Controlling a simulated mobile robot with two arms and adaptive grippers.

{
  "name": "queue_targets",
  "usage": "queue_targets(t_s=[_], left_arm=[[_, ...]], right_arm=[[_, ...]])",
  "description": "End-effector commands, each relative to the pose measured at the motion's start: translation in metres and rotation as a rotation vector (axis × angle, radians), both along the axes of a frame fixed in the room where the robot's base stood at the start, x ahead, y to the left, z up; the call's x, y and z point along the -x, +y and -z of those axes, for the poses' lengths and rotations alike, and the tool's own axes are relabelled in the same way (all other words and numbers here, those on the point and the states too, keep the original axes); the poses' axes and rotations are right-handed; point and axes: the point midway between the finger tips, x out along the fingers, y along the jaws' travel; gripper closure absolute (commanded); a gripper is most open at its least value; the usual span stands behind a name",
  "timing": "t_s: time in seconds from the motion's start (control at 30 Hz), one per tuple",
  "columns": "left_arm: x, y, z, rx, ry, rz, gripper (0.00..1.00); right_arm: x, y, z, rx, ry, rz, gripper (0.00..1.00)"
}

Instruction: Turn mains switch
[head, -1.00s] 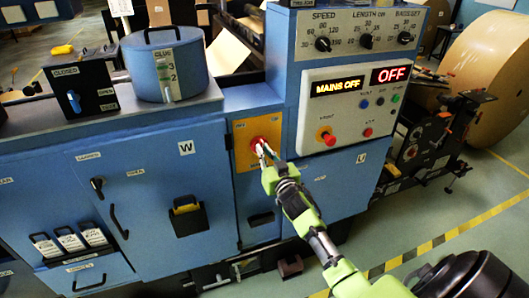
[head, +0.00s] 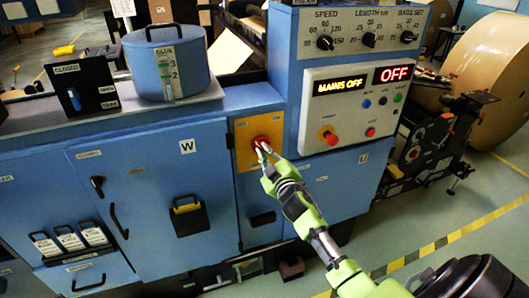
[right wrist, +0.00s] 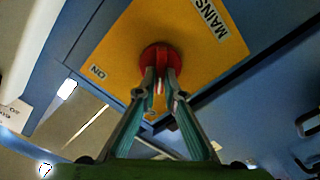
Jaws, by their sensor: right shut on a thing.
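The mains switch is a red rotary knob (right wrist: 160,60) on a yellow plate (right wrist: 115,50) labelled MAINS and ON. The plate also shows in the head view (head: 243,154), on the blue machine's front. My right gripper (right wrist: 161,88) is shut on the red knob, with a finger on each side of its grip. In the head view my right gripper (head: 263,150) reaches the knob from the lower right and covers part of it. The display (head: 341,86) above reads MAINS OFF, and the red display (head: 393,74) reads OFF. My left gripper is not in view.
The control panel (head: 350,115) with red buttons is right of the plate. A blue glue pot (head: 165,65) stands on the machine at left. A large kraft roll (head: 490,80) is at the right. Open floor with yellow-black tape (head: 455,237) lies at lower right.

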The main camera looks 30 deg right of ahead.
Motion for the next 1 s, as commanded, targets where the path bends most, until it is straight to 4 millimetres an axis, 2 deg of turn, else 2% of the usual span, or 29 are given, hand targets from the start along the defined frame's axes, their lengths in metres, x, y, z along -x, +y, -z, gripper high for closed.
queue_targets(t_s=[0.67,0.7,0.77,1.0], left_arm=[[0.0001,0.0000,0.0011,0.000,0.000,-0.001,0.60],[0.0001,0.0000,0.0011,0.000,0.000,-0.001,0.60],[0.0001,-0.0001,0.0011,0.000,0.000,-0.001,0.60],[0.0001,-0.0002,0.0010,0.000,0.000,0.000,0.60]], right_arm=[[0.0000,0.0005,0.0005,0.063,0.016,-0.001,1.00],[0.0000,0.0005,0.0005,0.063,0.016,-0.001,0.86],[0.0000,0.0005,0.0005,0.062,0.016,-0.001,0.74],[0.0000,0.0004,0.0005,0.060,0.014,0.000,0.74]])
